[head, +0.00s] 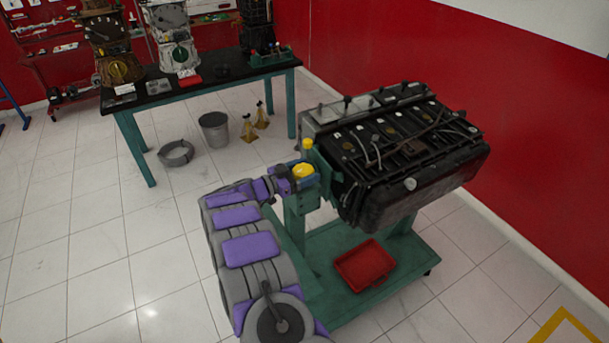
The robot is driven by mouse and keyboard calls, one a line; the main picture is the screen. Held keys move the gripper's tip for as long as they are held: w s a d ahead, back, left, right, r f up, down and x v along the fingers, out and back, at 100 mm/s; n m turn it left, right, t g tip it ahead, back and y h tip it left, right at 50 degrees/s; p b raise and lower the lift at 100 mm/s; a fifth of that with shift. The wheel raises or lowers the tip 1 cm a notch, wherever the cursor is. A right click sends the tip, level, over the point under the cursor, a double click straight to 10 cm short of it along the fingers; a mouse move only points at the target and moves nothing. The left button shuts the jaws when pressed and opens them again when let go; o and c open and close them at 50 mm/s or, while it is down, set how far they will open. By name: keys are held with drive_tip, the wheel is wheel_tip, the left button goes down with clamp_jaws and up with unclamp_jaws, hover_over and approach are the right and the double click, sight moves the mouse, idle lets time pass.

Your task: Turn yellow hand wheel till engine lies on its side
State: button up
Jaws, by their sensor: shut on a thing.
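The black engine (410,150) is mounted on a green stand (330,265) at the right of the head view. Its dark top, with hoses and caps, faces up and is slightly tilted. The yellow hand wheel (303,170) is at the left end of the stand's head, beside the engine. My gripper (290,176) reaches it from the left and is shut on it. The fingertips are small and partly hidden by my wrist, so the exact grip on the wheel is hard to see.
A red tray (364,265) lies on the stand's base. A green table (200,88) with engine parts stands behind, with a bucket (214,130), a coil (175,153) and yellow jack stands (255,122) near it. A red wall is to the right. Tiled floor is clear at left.

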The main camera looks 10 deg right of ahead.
drive_tip(key=shift+w+a+r+m+g+b, duration=0.15)
drive_tip(key=shift+r+m+g+b, duration=0.1)
drive_tip(key=shift+m+g+b, duration=0.25)
drive_tip(key=o, duration=0.7)
drive_tip(key=shift+c, duration=0.2)
drive_tip(key=o, duration=0.3)
drive_tip(key=shift+f, duration=0.15)
drive_tip(key=shift+a, duration=0.15)
drive_tip(key=p+v, duration=0.1)
drive_tip(key=v, duration=1.6)
drive_tip(key=shift+a+f, duration=0.2)
drive_tip(key=shift+f, duration=0.2)
